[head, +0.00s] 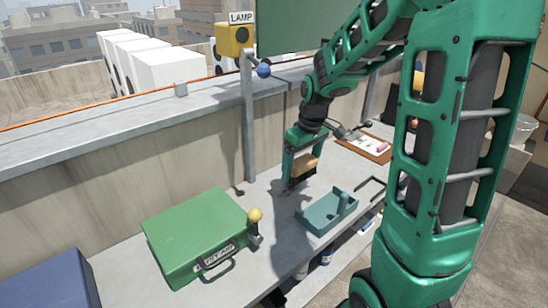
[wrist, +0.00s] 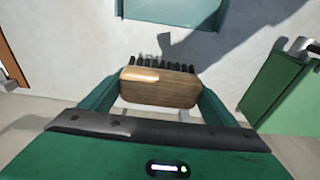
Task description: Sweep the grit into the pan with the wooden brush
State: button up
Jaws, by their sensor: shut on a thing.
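My gripper (head: 300,168) is shut on the wooden brush (head: 306,164) and holds it over the bench. The wrist view shows the brush's tan block (wrist: 160,88) between my two fingers, its dark bristles pointing away from my palm. The teal pan (head: 318,218) lies on the bench in front of and to the right of the brush, apart from it. Part of the pan (wrist: 172,10) shows at the top of the wrist view. I cannot make out the grit clearly in either view. I cannot tell whether the bristles touch the bench.
A green case (head: 195,235) with a yellow-knobbed lever (head: 255,217) beside it stands left of the pan. A post with a yellow lamp box (head: 234,39) rises behind. A clipboard (head: 366,147) lies farther right. A blue box (head: 45,288) is at the lower left.

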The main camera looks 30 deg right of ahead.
jog(key=shift+r, duration=0.9)
jog(key=shift+a, duration=0.1)
